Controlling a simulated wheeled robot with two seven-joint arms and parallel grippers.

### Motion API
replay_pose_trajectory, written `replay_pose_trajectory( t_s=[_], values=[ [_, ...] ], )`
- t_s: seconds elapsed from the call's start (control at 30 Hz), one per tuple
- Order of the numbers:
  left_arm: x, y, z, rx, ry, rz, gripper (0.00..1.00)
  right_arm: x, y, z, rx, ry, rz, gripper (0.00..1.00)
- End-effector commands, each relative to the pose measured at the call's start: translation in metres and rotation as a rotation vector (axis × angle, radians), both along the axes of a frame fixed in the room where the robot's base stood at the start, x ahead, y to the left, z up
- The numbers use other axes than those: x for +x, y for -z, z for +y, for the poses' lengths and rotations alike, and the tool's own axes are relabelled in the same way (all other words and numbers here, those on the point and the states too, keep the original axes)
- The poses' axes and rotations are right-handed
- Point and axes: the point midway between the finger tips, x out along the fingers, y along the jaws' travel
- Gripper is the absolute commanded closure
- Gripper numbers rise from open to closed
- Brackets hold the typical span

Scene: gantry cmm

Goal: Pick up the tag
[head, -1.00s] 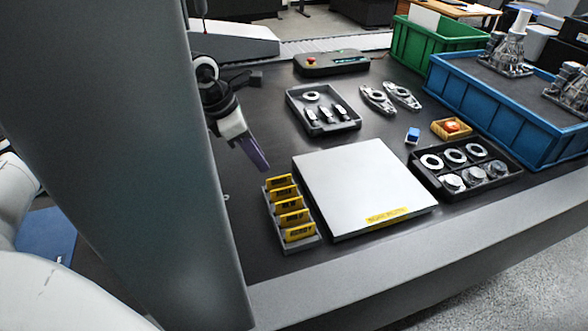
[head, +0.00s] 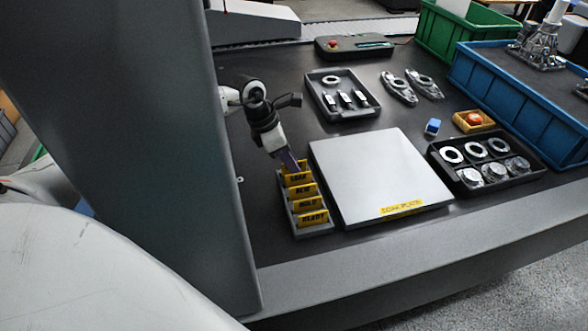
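Several yellow tags with dark lettering stand upright in a grey slotted rack (head: 321,230) left of the pale plate. The nearest tag (head: 313,219) and the one behind it (head: 309,204) are clear of the gripper. My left gripper (head: 291,164) points down at the far end of the rack, with its purple-grey fingers at the farthest tag (head: 298,179). The fingers overlap that tag's top edge in the picture. Whether they touch or grip it, and how far apart they are, cannot be seen. My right gripper is not in view.
The pale plate (head: 380,170) lies right of the rack. Behind it are a dark tray of parts (head: 343,98) and two metal brackets. A black tray of round parts (head: 487,162), a blue bin (head: 520,108) and a green bin stand to the right. A grey column blocks the left.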

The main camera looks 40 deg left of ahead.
Motion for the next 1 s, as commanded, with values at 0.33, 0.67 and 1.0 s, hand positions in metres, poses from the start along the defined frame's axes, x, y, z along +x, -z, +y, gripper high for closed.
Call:
replay_pose_trajectory(
  t_s=[0.33,0.67,1.0],
  values=[
    [0.000,0.000,0.000,0.000,-0.001,0.000,1.00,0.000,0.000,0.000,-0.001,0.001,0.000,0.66],
    [0.000,-0.003,0.000,0.000,0.000,0.000,1.00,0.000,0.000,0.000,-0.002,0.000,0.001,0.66],
    [0.001,-0.060,0.001,0.000,0.000,-0.004,1.00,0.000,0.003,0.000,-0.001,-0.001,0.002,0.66]
  ],
)
